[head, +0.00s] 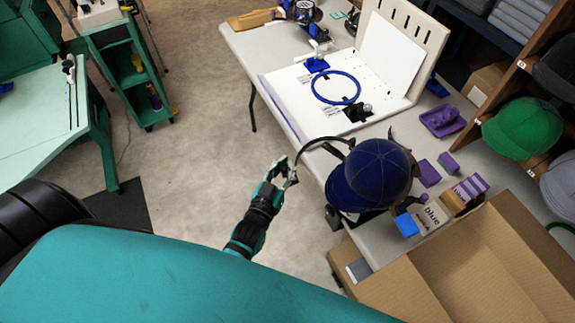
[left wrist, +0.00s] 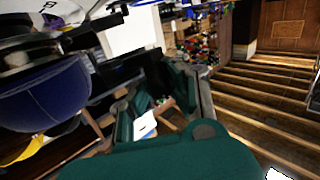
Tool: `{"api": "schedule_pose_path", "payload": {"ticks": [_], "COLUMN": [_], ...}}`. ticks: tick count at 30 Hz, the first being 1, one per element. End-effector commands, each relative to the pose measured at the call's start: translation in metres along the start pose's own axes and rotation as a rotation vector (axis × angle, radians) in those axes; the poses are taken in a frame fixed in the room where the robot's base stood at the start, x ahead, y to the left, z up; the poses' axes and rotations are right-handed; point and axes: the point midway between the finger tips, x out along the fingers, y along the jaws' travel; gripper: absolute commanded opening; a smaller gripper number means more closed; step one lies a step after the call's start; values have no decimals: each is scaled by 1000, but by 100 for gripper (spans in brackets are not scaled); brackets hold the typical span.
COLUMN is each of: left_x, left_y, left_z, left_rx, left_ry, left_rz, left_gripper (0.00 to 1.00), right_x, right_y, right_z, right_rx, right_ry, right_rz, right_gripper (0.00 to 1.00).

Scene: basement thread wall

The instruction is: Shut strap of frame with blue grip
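A dark blue cap (head: 378,168) sits on a frame at the table's near edge, its bill (head: 345,190) toward the left. The frame's dark curved strap (head: 322,140) stands out from the cap to the left, swung open. A blue block (head: 407,225), perhaps the grip, shows below the cap; most of the frame is hidden. My left gripper (head: 285,173) is at the strap's free end, left of the cap. Its fingers look apart in the left wrist view (left wrist: 165,100), where the cap (left wrist: 45,95) is at the left. I cannot tell whether it touches the strap. My right gripper is out of view.
A card reading "blue" (head: 432,215) and purple blocks (head: 470,188) lie right of the cap. An open cardboard box (head: 470,265) stands in front. A blue ring (head: 336,87) lies on a white board behind. Open floor (head: 215,130) is left of the table.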

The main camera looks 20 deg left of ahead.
Motion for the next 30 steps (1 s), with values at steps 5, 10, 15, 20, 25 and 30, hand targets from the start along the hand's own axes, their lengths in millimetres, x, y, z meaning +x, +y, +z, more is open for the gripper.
{"api": "schedule_pose_path", "payload": {"ticks": [5,10,15,20,25,30], "left_x": [-2,-2,-1,0,-5,-30], "left_y": [-5,-5,-3,-2,-2,-2], "left_z": [2,2,1,0,1,2], "left_rx": [2,2,1,0,0,0], "left_ry": [-4,-4,-2,-1,-1,-5], "left_rz": [-7,-7,-4,-3,-2,-3], "left_gripper": [0,22,42,42,42,42], "right_x": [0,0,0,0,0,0], "right_y": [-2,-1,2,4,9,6], "right_z": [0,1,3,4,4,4], "right_rx": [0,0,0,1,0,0], "right_ry": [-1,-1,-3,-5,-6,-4], "right_rz": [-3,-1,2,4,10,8], "right_gripper": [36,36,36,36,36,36]}}
